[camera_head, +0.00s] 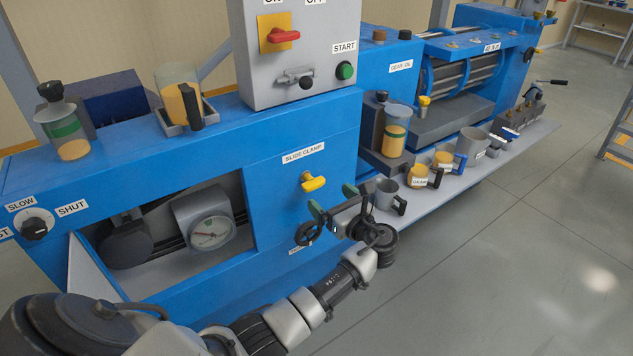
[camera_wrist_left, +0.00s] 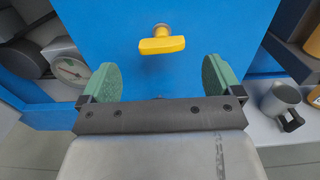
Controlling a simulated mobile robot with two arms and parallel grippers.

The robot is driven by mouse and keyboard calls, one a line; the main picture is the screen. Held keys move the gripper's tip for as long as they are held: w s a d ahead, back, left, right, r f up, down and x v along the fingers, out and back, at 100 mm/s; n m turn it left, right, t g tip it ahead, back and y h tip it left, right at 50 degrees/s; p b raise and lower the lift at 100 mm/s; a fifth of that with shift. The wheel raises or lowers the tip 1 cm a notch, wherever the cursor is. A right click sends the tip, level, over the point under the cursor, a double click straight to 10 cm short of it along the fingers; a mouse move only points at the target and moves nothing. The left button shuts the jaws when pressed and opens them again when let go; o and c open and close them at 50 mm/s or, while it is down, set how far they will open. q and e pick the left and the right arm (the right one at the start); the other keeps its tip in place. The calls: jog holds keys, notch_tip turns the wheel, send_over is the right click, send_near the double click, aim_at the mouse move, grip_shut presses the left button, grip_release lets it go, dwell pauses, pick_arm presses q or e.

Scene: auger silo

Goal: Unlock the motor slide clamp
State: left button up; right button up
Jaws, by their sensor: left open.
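The slide clamp handle (camera_head: 314,183) is a yellow lever on the blue machine front, below the white SLIDE CLAMP label (camera_head: 303,154). In the left wrist view the yellow handle (camera_wrist_left: 161,42) lies roughly level, ahead of the fingers and between their lines. My left gripper (camera_head: 332,205) is open, with green finger pads, in front of the panel and just below and right of the handle. In the wrist view the left gripper (camera_wrist_left: 160,80) is empty and apart from the handle. My right gripper is not in view.
A black handwheel (camera_head: 308,233) sits below the clamp. A shelf (camera_head: 450,180) to the right holds a grey mug (camera_head: 386,193) and several other cups. A dial gauge (camera_head: 210,232) sits in the opening at left. The floor at right is clear.

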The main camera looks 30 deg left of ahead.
aim_at(317, 186)
pick_arm(q)
jog(key=x, duration=0.3)
jog(key=shift+w+a+f, duration=0.1)
jog(key=shift+w+a, duration=0.2)
jog(key=shift+x, duration=1.2)
jog(key=shift+w+a, duration=0.2)
jog(key=shift+a, duration=0.2)
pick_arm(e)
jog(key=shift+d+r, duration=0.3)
pick_arm(q)
jog(key=c, duration=0.9)
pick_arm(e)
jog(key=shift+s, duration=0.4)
